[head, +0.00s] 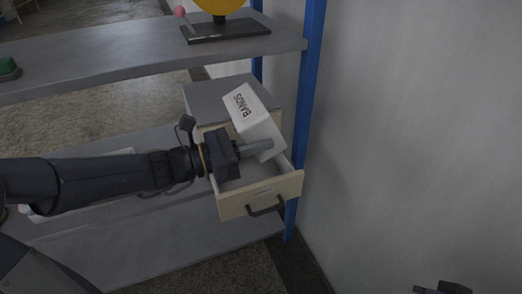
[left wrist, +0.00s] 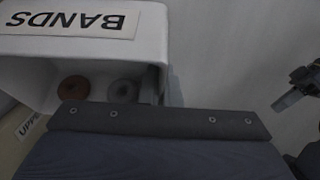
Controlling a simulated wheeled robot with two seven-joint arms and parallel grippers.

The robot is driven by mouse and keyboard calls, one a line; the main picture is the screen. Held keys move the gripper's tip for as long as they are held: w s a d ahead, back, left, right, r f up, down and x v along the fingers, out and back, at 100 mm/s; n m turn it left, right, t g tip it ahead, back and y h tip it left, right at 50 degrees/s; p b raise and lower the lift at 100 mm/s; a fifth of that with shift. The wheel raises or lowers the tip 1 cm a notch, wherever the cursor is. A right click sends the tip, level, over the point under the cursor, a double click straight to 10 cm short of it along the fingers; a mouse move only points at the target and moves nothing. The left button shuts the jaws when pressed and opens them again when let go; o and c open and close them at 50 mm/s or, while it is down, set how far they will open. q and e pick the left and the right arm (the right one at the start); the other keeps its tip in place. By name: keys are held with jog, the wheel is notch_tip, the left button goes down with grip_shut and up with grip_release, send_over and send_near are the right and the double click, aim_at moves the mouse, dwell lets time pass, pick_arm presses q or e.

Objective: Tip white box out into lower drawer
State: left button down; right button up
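The white box (head: 252,118), labelled BANDS, is tilted above the open cream drawer (head: 234,207) of a grey-topped cabinet. My left gripper (head: 256,149) is at the box's lower end, with a finger along its wall, and appears shut on it. In the left wrist view the box (left wrist: 150,45) shows its label upside down and its open mouth. A brown ring (left wrist: 73,88) and a grey ring (left wrist: 122,91) are inside it. The visible drawer floor looks bare; part is hidden by gripper and box. My right gripper (head: 443,288) barely shows at the bottom right; its fingers are unclear.
The cabinet (head: 205,98) stands on a grey shelf beside a blue post (head: 308,80). An upper shelf (head: 120,55) holds a dark stand (head: 225,32) with a yellow object and a green item (head: 8,68). A plain wall is to the right.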

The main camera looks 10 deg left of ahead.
pick_arm(q)
jog(key=shift+s+a+f+t+h+b, duration=0.3)
jog(key=shift+h+b, duration=0.3)
jog(key=shift+b, duration=0.9)
jog(key=shift+s+a+f+t+h+b, duration=0.15)
jog(key=shift+f+t+h+b, duration=0.35)
jog(key=shift+b, duration=1)
jog(key=shift+a+h+b, duration=0.25)
jog(key=shift+h+b, duration=0.15)
jog(key=shift+b, duration=0.25)
jog(key=a+t+h, duration=0.1)
jog(key=s+f+t+h, duration=0.1)
jog(key=h, duration=0.1)
jog(key=shift+a+h, duration=0.3)
jog(key=shift+a, duration=0.05)
